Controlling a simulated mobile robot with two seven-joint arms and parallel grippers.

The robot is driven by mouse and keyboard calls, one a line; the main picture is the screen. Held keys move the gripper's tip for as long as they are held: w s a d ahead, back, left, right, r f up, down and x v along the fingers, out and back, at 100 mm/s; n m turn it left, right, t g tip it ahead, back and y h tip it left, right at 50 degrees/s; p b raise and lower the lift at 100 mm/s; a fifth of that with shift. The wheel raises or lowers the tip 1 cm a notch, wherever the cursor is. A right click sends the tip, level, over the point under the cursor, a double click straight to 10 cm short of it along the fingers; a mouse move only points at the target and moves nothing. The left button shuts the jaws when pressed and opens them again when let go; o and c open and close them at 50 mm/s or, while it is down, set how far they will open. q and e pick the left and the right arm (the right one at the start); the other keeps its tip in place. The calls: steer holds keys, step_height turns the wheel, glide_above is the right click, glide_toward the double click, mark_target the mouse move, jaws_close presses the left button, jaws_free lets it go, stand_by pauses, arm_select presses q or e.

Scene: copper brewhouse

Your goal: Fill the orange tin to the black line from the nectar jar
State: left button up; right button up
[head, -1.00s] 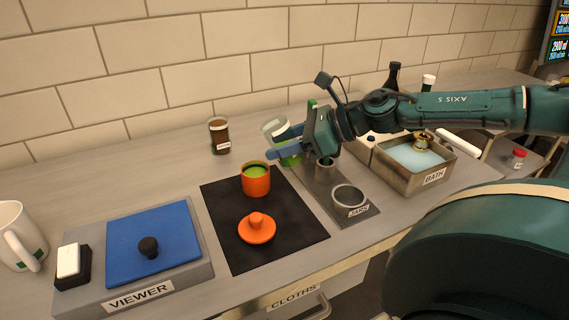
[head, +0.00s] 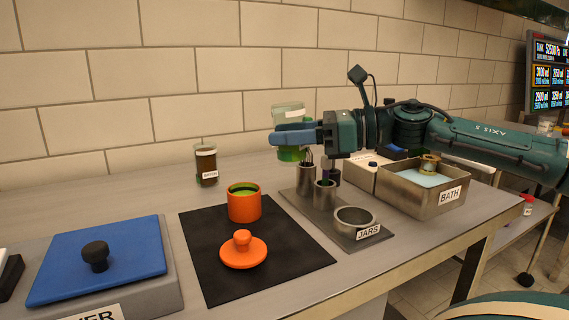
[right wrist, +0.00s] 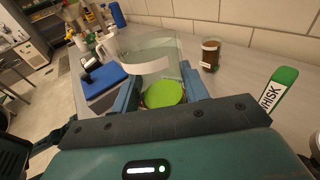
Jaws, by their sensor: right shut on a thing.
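The orange tin (head: 244,207) stands open and upright on a black mat (head: 200,262), with green liquid inside below its rim. I cannot make out the black line. My right gripper (head: 285,136) is shut on a clear glass jar (head: 289,112) of green liquid. The jar is about upright, raised behind and to the right of the tin. In the right wrist view the jar (right wrist: 150,48) sits between my blue fingers (right wrist: 160,88), with green liquid low in it. Its label cannot be read. My left gripper is not in view.
An orange lid (head: 243,255) lies in front of the tin. A jar rack (head: 300,200) and a bath (head: 435,197) stand to the right. A bitters jar (head: 206,165) stands behind, and a blue-topped viewer (head: 100,262) at left. Bare counter lies behind the mat.

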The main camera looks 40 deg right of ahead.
steer(key=b, duration=0.1)
steer(key=f+b, duration=0.1)
steer(key=b, duration=0.1)
steer(key=shift+s+d+f+t+y, duration=0.1)
steer(key=shift+s+d+t+y, duration=0.1)
steer(key=shift+t+y, duration=0.1)
steer(key=shift+s+d+b, duration=0.1)
steer(key=shift+s+b, duration=0.05)
steer(key=shift+b, duration=0.55)
steer(key=shift+r+p, duration=0.35)
steer(key=shift+r, duration=0.15)
steer(key=shift+s+d, duration=0.1)
steer(key=shift+s, duration=0.05)
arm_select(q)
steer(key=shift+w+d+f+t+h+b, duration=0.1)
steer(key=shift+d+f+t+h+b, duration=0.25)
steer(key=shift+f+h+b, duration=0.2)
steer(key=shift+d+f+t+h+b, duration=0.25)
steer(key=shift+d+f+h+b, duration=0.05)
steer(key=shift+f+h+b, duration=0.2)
arm_select(e)
steer(key=s+d+r, duration=0.3)
steer(key=s+r, duration=0.1)
steer(key=shift+d, duration=0.4)
